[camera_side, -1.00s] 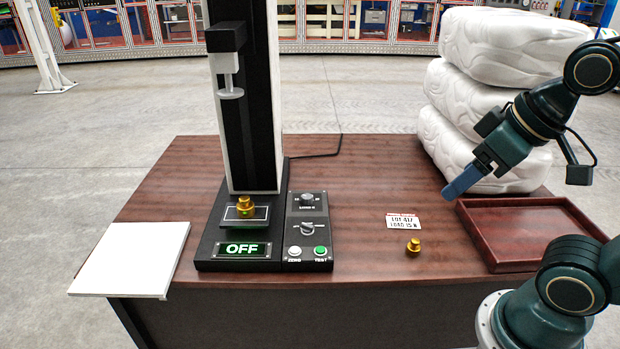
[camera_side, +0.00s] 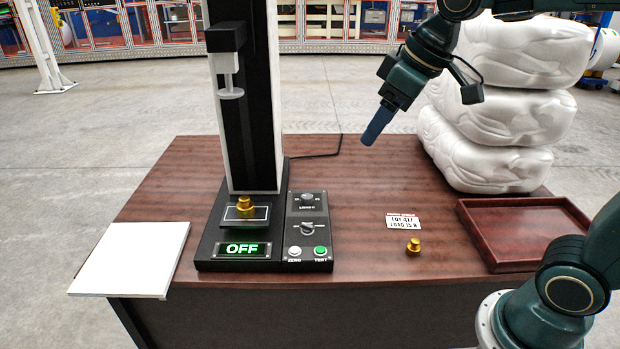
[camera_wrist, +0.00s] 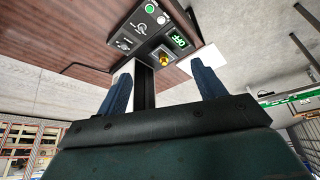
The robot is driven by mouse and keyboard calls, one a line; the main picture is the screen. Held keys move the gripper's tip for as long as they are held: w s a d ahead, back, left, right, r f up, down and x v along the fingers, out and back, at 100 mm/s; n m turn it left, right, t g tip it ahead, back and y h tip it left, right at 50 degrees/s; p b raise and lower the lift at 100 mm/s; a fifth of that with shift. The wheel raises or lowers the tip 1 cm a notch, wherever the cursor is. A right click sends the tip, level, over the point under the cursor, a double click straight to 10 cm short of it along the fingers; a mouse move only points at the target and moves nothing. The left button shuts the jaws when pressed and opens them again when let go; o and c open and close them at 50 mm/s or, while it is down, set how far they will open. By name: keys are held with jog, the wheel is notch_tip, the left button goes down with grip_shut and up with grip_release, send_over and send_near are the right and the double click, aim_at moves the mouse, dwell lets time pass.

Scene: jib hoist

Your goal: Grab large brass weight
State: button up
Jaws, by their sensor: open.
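A larger brass weight (camera_side: 245,203) stands upright on the small plate of the black test stand in the side view. It also shows in the wrist view (camera_wrist: 166,61), beyond the fingers. A smaller brass weight (camera_side: 413,246) stands on the table in front of a label card. My gripper (camera_side: 376,127) is above the back of the table, right of the stand and well apart from both weights. In the wrist view its two blue fingers (camera_wrist: 163,88) are spread apart with nothing between them.
The test stand (camera_side: 265,120) has a tall column with a white pressing head (camera_side: 230,93) above the larger weight. Its display reads OFF. A red-brown tray (camera_side: 520,262) and stacked white sacks (camera_side: 490,110) are at right. A white board (camera_side: 130,258) lies at left.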

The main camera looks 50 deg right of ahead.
jog(key=w+f+n, duration=0.2)
jog(key=w, duration=0.9)
jog(key=n+g+y, duration=0.2)
jog(key=n+y, duration=0.1)
jog(key=n, duration=0.2)
send_over(246, 197)
jog(key=s+d, duration=0.3)
jog(key=d, duration=0.1)
notch_tip(246, 197, down, 18)
jog(key=shift+w+a, duration=0.2)
jog(key=shift+a, duration=0.05)
jog(key=shift+f, duration=0.1)
jog(key=shift+x, duration=3.3)
jog(key=shift+f+h, duration=0.1)
jog(key=shift+h, duration=0.2)
